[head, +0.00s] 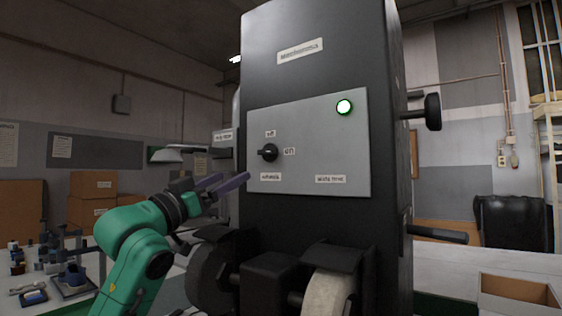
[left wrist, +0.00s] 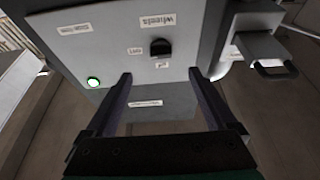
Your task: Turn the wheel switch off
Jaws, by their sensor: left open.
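The wheel switch (head: 268,152) is a small black knob on the grey panel (head: 315,140) of a tall dark machine. A label reading "off" sits above it and one reading "on" to its right. Its exact pointing is too small to tell. A round green lamp (head: 344,107) glows at the panel's upper right. My left gripper (head: 230,184) is open and empty, below and left of the knob, apart from it. In the left wrist view the knob (left wrist: 160,47) appears just beyond and between the open fingertips (left wrist: 160,73). My right gripper is not in view.
Grinding wheels (head: 328,291) stick out below the panel. A black knob on a shaft (head: 432,112) juts from the machine's right side. A workbench with tools (head: 68,275) and cardboard boxes (head: 92,184) stands left. An open box (head: 518,297) sits lower right. Space before the panel is clear.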

